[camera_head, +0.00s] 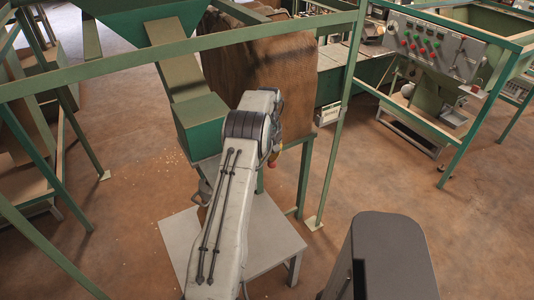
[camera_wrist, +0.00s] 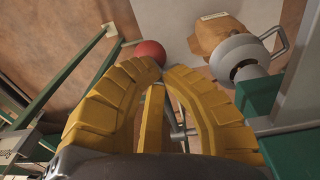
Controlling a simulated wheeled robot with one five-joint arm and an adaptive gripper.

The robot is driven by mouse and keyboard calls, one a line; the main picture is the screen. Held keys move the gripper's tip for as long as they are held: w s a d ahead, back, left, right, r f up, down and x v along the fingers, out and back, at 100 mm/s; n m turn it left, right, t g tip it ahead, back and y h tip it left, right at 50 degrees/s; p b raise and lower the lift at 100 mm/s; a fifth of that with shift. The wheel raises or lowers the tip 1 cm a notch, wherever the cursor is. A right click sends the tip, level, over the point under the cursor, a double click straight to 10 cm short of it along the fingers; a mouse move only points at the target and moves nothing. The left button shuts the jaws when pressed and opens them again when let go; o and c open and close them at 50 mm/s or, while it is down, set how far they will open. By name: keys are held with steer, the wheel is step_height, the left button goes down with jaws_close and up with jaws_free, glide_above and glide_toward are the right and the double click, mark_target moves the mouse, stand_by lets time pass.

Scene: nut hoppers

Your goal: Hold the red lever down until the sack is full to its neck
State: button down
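The red ball knob of the lever (camera_wrist: 150,53) shows at the top of the wrist view, right at the tips of my gripper (camera_wrist: 161,68). It also shows small beside my arm in the head view (camera_head: 272,161). My yellow fingers curve in, with their tips nearly together and nothing visible between them. The ball lies just beyond the tips; I cannot tell if they touch. The brown sack (camera_wrist: 213,36) is partly hidden behind the grey round spout (camera_wrist: 240,58) in the wrist view. Its fill level does not show. In the head view my arm hides most of the spout area.
The green hopper chute (camera_head: 202,118) stands behind my arm, within a green frame (camera_head: 337,115). A pale low stand (camera_head: 268,238) is under the spout. A control panel (camera_head: 435,48) stands at the back right. The brown floor at right is mostly clear.

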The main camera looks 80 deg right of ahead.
steer(key=f+b, duration=0.1)
steer(key=f, duration=0.1)
steer(key=f+b, duration=0.1)
steer(key=shift+s+a+f+b, duration=0.15)
steer(key=shift+a+f+b, duration=0.05)
steer(key=shift+f+b, duration=0.95)
steer(key=shift+f, duration=0.25)
steer(key=shift+d, duration=0.1)
stand_by(6.2)
